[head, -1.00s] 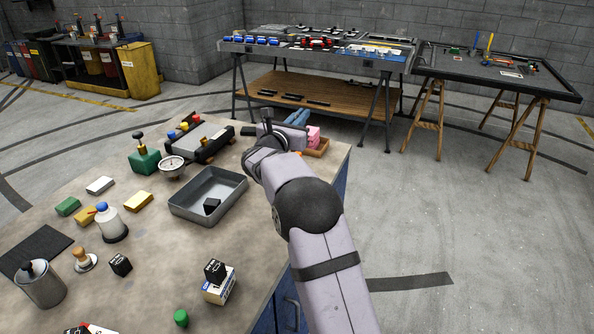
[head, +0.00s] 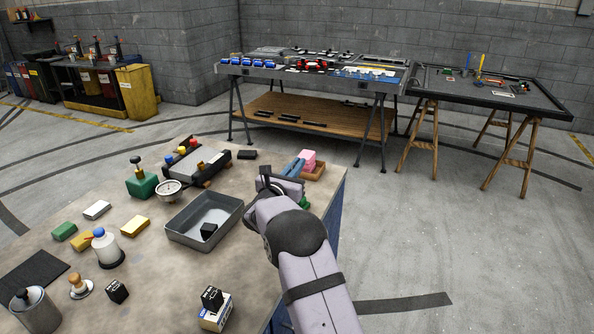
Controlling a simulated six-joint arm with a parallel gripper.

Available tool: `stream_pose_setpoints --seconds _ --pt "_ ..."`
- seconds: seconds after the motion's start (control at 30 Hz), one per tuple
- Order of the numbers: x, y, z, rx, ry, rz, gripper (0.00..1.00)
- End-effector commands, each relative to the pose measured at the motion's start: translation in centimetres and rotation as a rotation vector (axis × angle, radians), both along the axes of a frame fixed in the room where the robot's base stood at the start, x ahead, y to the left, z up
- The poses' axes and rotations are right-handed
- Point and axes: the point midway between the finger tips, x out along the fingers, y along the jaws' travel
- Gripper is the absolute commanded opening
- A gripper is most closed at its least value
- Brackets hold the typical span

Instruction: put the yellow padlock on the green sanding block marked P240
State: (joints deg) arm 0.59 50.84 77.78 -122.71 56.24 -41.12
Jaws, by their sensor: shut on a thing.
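A small green block (head: 64,231) lies at the left of the bench, among similar blocks. It looks like the green sanding block, but I cannot read its mark. My gripper (head: 284,186) is over the right part of the bench, well to the right of that block. My own wrist and forearm mostly hide its jaws. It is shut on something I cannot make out. A bit of green (head: 304,202) shows beside the wrist, and I cannot tell what it belongs to. I cannot pick out a yellow padlock in view.
A wooden tray (head: 317,176) with a pink item lies behind my gripper.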

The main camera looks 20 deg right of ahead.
Motion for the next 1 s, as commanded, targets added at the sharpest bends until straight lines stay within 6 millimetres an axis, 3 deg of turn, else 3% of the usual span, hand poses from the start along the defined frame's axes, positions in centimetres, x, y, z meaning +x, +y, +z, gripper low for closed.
stream_pose_setpoints --seconds 0.2,0.63,0.7,1.0 --pt "0.0 0.0 -1.9 -0.001 0.0 0.0 0.0" --pt "0.0 0.0 -2.4 0.0 -0.001 0.0 0.0" --pt "0.0 0.0 -2.2 0.001 -0.001 0.0 0.22" --pt "0.0 0.0 -2.2 0.0 0.0 0.0 0.24"
